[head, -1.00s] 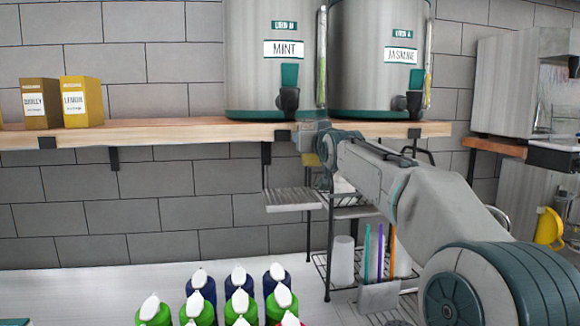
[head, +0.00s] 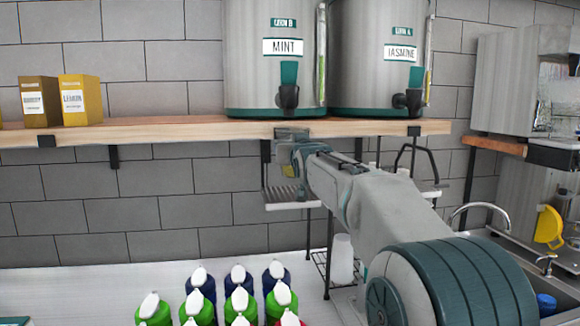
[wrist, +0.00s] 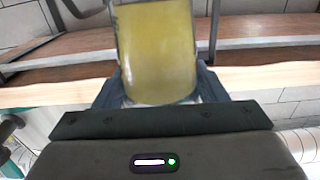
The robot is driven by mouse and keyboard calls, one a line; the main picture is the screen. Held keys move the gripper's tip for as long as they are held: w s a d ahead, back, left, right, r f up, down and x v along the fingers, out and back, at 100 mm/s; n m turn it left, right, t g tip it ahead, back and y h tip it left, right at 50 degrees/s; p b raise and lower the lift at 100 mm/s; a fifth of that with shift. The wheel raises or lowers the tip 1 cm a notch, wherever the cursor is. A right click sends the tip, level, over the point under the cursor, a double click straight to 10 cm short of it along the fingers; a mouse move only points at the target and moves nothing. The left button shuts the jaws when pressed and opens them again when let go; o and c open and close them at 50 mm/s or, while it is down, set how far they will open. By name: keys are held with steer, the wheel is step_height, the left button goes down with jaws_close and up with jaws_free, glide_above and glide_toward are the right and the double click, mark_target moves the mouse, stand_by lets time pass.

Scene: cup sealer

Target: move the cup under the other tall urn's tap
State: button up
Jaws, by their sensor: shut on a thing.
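The cup (wrist: 157,50), filled with or coloured yellow, sits between the fingers of my gripper (wrist: 157,85) in the wrist view. My gripper is shut on it. The mint urn (head: 250,60) stands left of the jasmine urn (head: 370,60), both tall, steel with teal bases, on the shelf. The jasmine urn's tap (head: 408,100) is right of my gripper.
The wooden shelf (head: 200,132) also holds two tea boxes at the left. A drip tray (head: 288,196) hangs under the mint tap. Several capped bottles (head: 238,290) stand on the counter (head: 80,290).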

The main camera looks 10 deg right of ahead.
mark_target(291, 169)
steer(key=shift+w+a+f, duration=0.1)
steer(key=shift+a+f, duration=0.1)
steer(key=shift+a, duration=0.35)
steer(key=shift+f, duration=0.1)
steer(key=shift+f+p, duration=0.5)
steer(key=shift+f, duration=1.45)
steer(key=shift+f, duration=0.15)
steer(key=o, duration=1.2)
steer(key=shift+o, duration=0.2)
steer(key=shift+r, duration=0.2)
steer(key=s+b, duration=0.4)
steer(key=s, duration=0.8)
steer(key=shift+b, duration=0.3)
